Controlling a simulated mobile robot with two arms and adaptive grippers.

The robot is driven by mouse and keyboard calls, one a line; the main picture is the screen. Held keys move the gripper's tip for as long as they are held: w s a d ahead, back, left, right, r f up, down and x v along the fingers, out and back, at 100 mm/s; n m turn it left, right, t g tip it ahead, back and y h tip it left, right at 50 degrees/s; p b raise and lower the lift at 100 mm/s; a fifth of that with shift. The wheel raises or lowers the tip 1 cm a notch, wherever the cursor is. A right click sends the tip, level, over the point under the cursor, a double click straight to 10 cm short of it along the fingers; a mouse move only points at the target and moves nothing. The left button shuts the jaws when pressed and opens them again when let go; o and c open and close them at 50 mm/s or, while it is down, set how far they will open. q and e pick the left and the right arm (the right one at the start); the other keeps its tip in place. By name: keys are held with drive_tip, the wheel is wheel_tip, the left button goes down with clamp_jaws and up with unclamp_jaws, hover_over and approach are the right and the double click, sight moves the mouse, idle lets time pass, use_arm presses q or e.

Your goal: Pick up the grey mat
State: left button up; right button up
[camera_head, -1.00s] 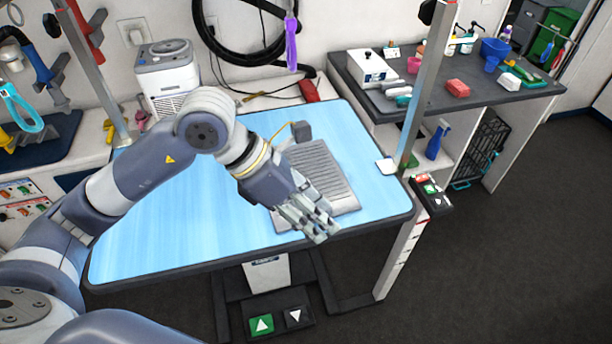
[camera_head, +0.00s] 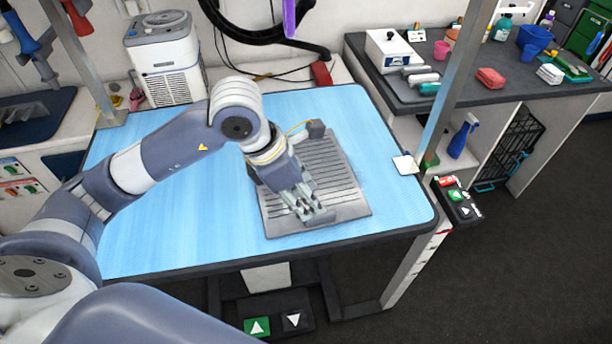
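The grey mat (camera_head: 342,184) is a ribbed rectangle lying flat on the blue tabletop (camera_head: 185,220), toward its right side. My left gripper (camera_head: 318,215) reaches in from the left and points down over the mat's near part, covering some of its left and middle. The fingertips appear close to the mat's surface near its front edge; I cannot tell whether they touch it. The fingers overlap in this view, so their opening is unclear. My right gripper is out of view.
A metal post (camera_head: 447,105) stands at the table's right. A white dryer unit (camera_head: 167,60) is behind. The table's left half is clear apart from my arm above it.

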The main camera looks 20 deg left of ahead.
use_arm(q)
drive_tip(key=shift+s+x, duration=0.2)
drive_tip(key=shift+x, duration=0.75)
drive_tip(key=x, duration=0.1)
drive_tip(key=p+x, duration=0.1)
drive_tip(key=x, duration=0.1)
drive_tip(key=p+x, duration=0.1)
drive_tip(key=x, duration=0.1)
drive_tip(key=shift+w+a, duration=0.1)
drive_tip(key=shift+w, duration=0.25)
drive_tip(key=shift+w+f, duration=0.1)
drive_tip(key=shift+f, duration=0.25)
drive_tip(key=shift+c, duration=0.3)
clamp_jaws()
